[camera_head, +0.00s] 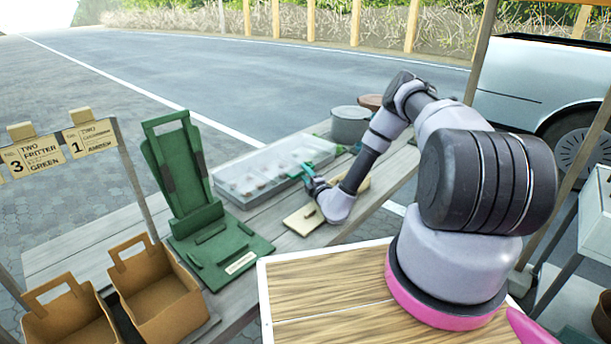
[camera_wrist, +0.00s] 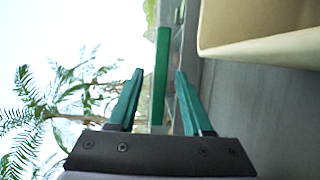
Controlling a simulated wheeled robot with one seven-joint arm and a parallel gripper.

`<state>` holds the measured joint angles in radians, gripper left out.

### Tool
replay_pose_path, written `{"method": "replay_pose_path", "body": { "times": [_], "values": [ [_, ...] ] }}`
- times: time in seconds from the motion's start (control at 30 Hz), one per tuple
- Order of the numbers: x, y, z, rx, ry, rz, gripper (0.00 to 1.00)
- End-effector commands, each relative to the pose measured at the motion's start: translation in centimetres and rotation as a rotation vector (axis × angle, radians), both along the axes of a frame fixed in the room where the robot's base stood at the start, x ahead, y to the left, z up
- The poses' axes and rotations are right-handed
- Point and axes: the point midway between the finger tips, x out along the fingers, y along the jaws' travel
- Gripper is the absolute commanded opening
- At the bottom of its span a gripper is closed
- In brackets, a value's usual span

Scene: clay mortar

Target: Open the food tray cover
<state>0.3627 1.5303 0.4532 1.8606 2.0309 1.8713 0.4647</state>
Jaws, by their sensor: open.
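The food tray (camera_head: 262,180) is a long, pale tray with a clear cover and small items showing inside. It lies on the grey plank table and its cover looks closed. My gripper (camera_head: 306,176) is at the tray's right front side, with its teal fingers towards the tray. In the wrist view my gripper (camera_wrist: 159,72) is open, and an upright green bar (camera_wrist: 161,70) shows between the two fingers. The bar looks like a handle on the cover; I cannot tell whether the fingers touch it. My wrist hides part of the tray's near right end.
A green stand (camera_head: 215,235) is left of the tray, with brown carry boxes (camera_head: 155,292) in front. A wooden board (camera_head: 303,220) lies near my wrist. A grey round pot (camera_head: 350,124) stands behind. A pale box-like edge (camera_wrist: 255,45) is close on the wrist view's right.

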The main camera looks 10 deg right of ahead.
Motion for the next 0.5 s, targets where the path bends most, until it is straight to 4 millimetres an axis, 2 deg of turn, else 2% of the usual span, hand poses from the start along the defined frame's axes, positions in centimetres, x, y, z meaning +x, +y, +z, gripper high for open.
{"method": "replay_pose_path", "body": {
  "times": [0.03, 0.13, 0.5],
  "values": [
    [-0.01, 0.0, 0.0, 0.0, 0.0, 0.0, 0.39],
    [-0.02, 0.0, 0.0, 0.0, 0.0, 0.0, 0.0],
    [-0.04, -0.01, 0.0, 0.0, 0.0, 0.0, 0.0]
  ]
}}
